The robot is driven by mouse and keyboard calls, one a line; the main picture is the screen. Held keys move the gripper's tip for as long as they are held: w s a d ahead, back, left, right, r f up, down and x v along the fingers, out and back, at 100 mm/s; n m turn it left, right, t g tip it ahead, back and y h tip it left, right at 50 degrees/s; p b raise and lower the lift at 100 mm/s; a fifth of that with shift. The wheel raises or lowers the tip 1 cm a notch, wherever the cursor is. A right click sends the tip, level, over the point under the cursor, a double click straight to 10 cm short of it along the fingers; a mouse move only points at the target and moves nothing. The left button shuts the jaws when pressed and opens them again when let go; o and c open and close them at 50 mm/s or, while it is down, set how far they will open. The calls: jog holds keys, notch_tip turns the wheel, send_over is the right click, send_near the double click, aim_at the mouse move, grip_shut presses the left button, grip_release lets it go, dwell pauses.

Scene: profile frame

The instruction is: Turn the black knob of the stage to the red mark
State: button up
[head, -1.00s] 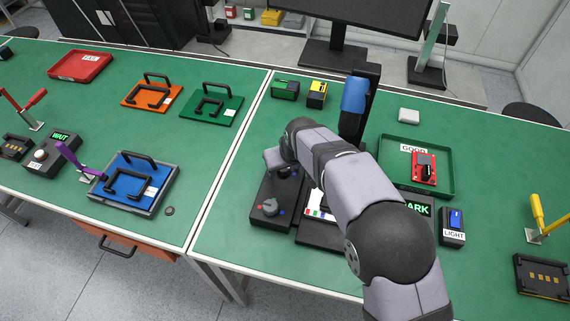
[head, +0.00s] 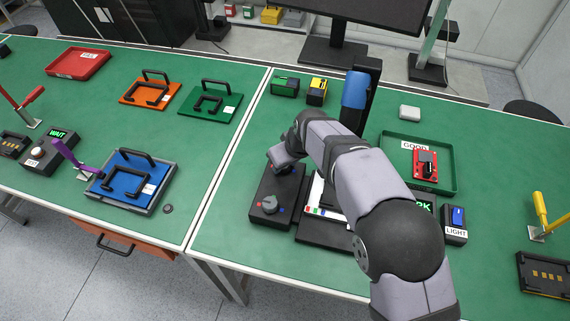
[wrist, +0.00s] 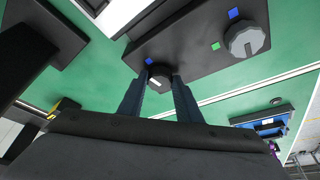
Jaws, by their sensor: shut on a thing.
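Red and blue marks sit beside the grey knob. The wrist view shows the black knob (wrist: 160,70) at the other end of the box, with a pale line on it. My gripper (wrist: 158,81) is shut on this black knob, one finger on each side. A blue mark (wrist: 150,60) shows beside it. No red mark shows in the wrist view. In the head view my wrist hides the black knob and most of the fingers.
A dark device with a white panel (head: 314,197) stands right beside the stage, partly under my arm. A LIGHT switch box (head: 454,224) and a green tray (head: 449,188) with a red part (head: 425,165) lie to the right. The table left of the stage is clear.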

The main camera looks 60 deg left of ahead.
jog(key=n, duration=0.1)
jog(key=n+g+b, duration=0.1)
jog(key=n, duration=0.1)
jog(key=n+b, duration=0.1)
jog(key=shift+w+g, duration=0.3)
jog(key=shift+g, duration=0.1)
jog(key=n+p, duration=0.1)
jog(key=n, duration=0.1)
jog(key=shift+w+a+r+n+g+h, duration=0.1)
jog(key=shift+n+g+h, duration=0.2)
jog(key=shift+n+g, duration=0.1)
jog(key=shift+n+g+p, duration=0.3)
jog(key=shift+n+p, duration=0.3)
jog(key=shift+n, duration=0.3)
jog(key=shift+a+h, duration=0.1)
jog(key=shift+h, duration=0.2)
jog(key=o, duration=1)
jog(key=shift+o, duration=0.2)
jog(key=b+v, duration=0.2)
jog(key=v, duration=0.5)
